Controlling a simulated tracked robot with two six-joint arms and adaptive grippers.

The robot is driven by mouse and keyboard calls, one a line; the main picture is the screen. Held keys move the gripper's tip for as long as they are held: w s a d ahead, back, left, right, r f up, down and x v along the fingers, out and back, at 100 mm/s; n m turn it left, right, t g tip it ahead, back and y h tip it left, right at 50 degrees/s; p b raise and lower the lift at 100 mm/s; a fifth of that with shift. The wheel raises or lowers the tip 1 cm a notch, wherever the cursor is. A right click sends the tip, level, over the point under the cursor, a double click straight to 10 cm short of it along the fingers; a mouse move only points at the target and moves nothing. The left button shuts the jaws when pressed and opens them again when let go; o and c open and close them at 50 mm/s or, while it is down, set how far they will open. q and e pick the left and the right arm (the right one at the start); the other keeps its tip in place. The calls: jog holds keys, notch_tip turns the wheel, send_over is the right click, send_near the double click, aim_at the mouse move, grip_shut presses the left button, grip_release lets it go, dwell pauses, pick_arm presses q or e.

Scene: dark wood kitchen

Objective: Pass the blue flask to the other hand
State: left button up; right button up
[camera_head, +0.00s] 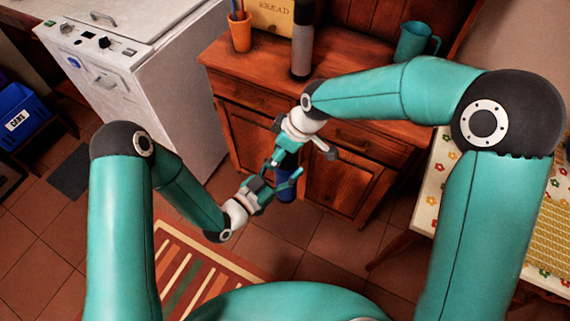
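The blue flask (286,188) is upright in the air in front of the wooden cabinet, between my two grippers. Its upper part is largely hidden by the grippers. My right gripper (284,152) reaches down from above and appears shut on the flask's upper part. My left gripper (283,172) comes from the lower left, with its fingers on either side of the flask below the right gripper. I cannot tell whether the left fingers touch the flask.
The wooden cabinet (232,62) holds a grey-and-black bottle (302,45), an orange pot (240,33), a bread box (272,15) and a teal mug (414,42). A white appliance (165,90) stands left. A flowered table (428,190) is right. A striped rug (185,265) covers the floor.

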jog(key=shift+o, duration=0.4)
jog(key=shift+d, duration=0.1)
jog(key=v, duration=1.1)
jog(key=shift+r, duration=0.1)
jog(key=w+d+f+m+y, duration=0.1)
jog(key=d+f+m+y, duration=0.1)
jog(key=d+f+m, duration=0.35)
jog(key=w+d+f+m+y, duration=0.1)
jog(key=w+d+f+m, duration=0.15)
jog(key=f+m, duration=0.55)
jog(key=s+a+f+m+g+h, duration=0.1)
jog(key=s+f+h, duration=0.2)
jog(key=s+f, duration=1.5)
jog(key=s, duration=0.3)
jog(key=shift+s+f, duration=0.25)
